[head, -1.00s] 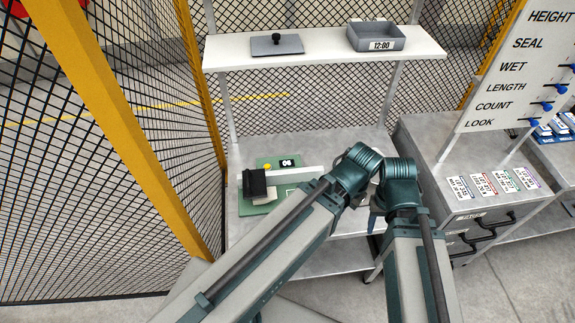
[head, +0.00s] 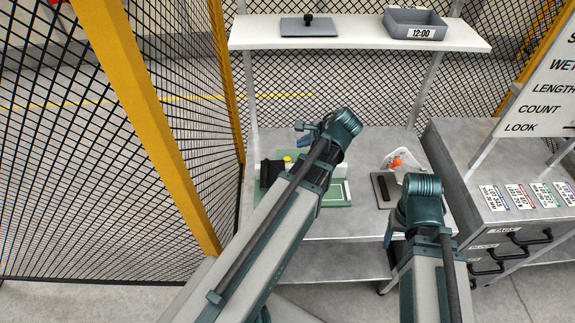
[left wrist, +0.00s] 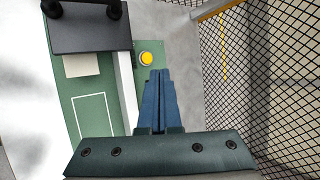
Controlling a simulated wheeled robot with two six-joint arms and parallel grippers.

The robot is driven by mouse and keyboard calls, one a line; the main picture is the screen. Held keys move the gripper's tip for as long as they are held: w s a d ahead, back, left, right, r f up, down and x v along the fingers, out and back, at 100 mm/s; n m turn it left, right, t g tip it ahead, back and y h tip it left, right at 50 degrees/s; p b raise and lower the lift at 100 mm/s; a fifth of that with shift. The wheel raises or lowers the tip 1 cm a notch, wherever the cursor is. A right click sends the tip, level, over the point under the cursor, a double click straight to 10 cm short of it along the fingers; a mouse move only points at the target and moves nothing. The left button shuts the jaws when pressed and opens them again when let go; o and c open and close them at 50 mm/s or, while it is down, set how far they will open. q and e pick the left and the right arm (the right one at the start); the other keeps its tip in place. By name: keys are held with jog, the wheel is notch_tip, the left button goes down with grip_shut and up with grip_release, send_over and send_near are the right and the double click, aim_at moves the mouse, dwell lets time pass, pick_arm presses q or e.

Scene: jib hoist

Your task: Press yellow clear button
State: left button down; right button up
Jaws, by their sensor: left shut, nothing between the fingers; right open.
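The yellow button (head: 288,159) sits at the back of a green board (head: 338,196) on the bench. It also shows in the left wrist view (left wrist: 146,59), just beyond my left fingertips. My left gripper (head: 298,126) is shut and empty, pointing left above the board near the button. In the left wrist view its blue fingers (left wrist: 160,72) are together, their tips just below and right of the button in the picture. I cannot tell any contact. My right gripper (head: 388,237) is open, mostly hidden by its wrist, at the bench's front edge.
A black block (head: 268,173) stands on the board's left, beside a white bar (left wrist: 126,90). A grey plate with a dark handle (head: 384,190) and an orange-topped item (head: 397,162) lie to the right. A shelf (head: 360,37) hangs above; mesh fence is left and behind.

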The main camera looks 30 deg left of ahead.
pick_arm(q)
jog(key=m+y, duration=0.1)
send_over(290, 160)
jog(key=shift+r+m+b, duration=0.2)
jog(key=shift+m+b, duration=0.1)
jog(key=shift+b, duration=0.05)
notch_tip(290, 160, down, 9)
jog(key=b, duration=0.9)
dwell(1.6)
jog(key=shift+f+b, duration=0.3)
jog(key=shift+f, duration=0.05)
